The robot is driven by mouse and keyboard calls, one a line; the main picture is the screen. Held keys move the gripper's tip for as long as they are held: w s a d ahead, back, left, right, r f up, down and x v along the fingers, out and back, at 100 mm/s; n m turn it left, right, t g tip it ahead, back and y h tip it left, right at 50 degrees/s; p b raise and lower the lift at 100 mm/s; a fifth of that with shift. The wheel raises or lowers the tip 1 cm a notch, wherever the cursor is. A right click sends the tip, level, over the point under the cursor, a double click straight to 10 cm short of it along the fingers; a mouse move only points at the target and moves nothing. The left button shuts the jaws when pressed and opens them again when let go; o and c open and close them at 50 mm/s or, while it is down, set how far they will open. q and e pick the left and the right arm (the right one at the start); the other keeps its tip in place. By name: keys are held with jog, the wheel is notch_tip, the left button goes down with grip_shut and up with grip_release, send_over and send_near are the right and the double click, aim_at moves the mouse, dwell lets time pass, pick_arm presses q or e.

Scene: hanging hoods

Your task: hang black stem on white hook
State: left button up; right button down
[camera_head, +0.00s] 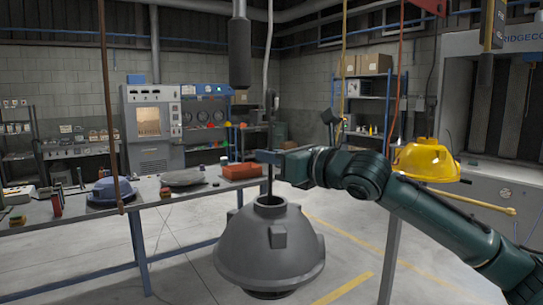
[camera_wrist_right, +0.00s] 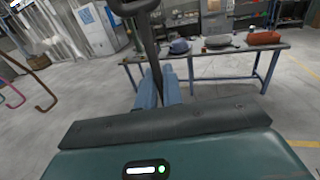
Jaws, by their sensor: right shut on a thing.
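My right gripper (camera_head: 268,157) is shut on the black stem (camera_head: 271,179) of a dark grey dome hood (camera_head: 270,245), which hangs below it, clear of the floor. The stem rises above the fingers to a small loop near the end of a pale hanging line (camera_head: 266,55), which I take for the white hook. Whether loop and hook touch or are engaged is too small to tell. In the right wrist view the stem (camera_wrist_right: 151,45) runs up from between the blue fingers (camera_wrist_right: 158,90) to a black loop (camera_wrist_right: 136,7) at the top edge. My left gripper is not in view.
A yellow hood (camera_head: 426,160) hangs at the right. A long table (camera_head: 150,204) at the left bears a blue hood (camera_head: 110,190), a grey flat piece (camera_head: 183,178) and an orange tray (camera_head: 240,171). A brown pole (camera_head: 108,90) and a dark cylinder (camera_head: 240,52) hang nearby.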

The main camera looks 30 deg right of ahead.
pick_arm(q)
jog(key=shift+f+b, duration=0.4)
pick_arm(e)
jog(key=shift+f, duration=1.1)
jog(key=c, duration=1.5)
grip_release()
jog(key=shift+o, duration=0.2)
jog(key=shift+f, duration=0.2)
pick_arm(q)
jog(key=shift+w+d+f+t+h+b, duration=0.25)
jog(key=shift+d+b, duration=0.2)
jog(key=shift+b, duration=0.9)
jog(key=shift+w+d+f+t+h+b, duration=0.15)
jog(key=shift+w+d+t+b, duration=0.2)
jog(key=shift+b, duration=0.95)
pick_arm(e)
jog(key=v, duration=1.3)
jog(key=shift+r, duration=0.15)
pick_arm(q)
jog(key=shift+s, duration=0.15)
pick_arm(e)
jog(key=shift+s+a, duration=0.1)
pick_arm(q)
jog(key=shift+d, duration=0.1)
